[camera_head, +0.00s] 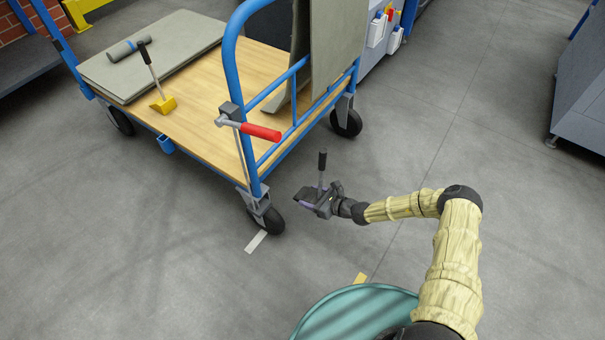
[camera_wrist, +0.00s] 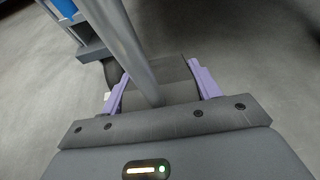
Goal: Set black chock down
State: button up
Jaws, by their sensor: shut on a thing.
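My gripper (camera_head: 324,209) is shut on the black chock (camera_head: 305,194), which has an upright handle with a dark grip. They are to the right of the cart's near front wheel (camera_head: 267,221), above or near the floor; I cannot tell the exact height. In the wrist view the purple fingers of my gripper (camera_wrist: 163,88) flank the dark block of the chock (camera_wrist: 178,72), and its grey handle rises across the picture. A yellow chock (camera_head: 163,104) with a black-gripped handle stands on the cart's wooden deck.
A blue-framed cart (camera_head: 205,95) carries grey boards and a grey roll. A red-handled lever (camera_head: 260,132) sticks out from its front post. A white floor mark (camera_head: 256,241) lies by the wheel. Grey cabinets (camera_head: 585,110) stand at right.

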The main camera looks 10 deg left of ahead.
jog(key=d+r+m+t+p, duration=0.1)
jog(key=d+r+p, duration=0.2)
jog(key=d+r, duration=1.25)
jog(key=s+d+r+p, duration=0.2)
jog(key=s+d+r, duration=0.2)
jog(key=r, duration=0.3)
jog(key=s+d+r+m+t+h+p, duration=0.1)
jog(key=s+d+r, duration=0.3)
jog(key=r, duration=0.4)
jog(key=shift+s+d+r+t+p, duration=0.2)
jog(key=shift+s+d+t+p, duration=0.15)
jog(key=shift+d, duration=0.3)
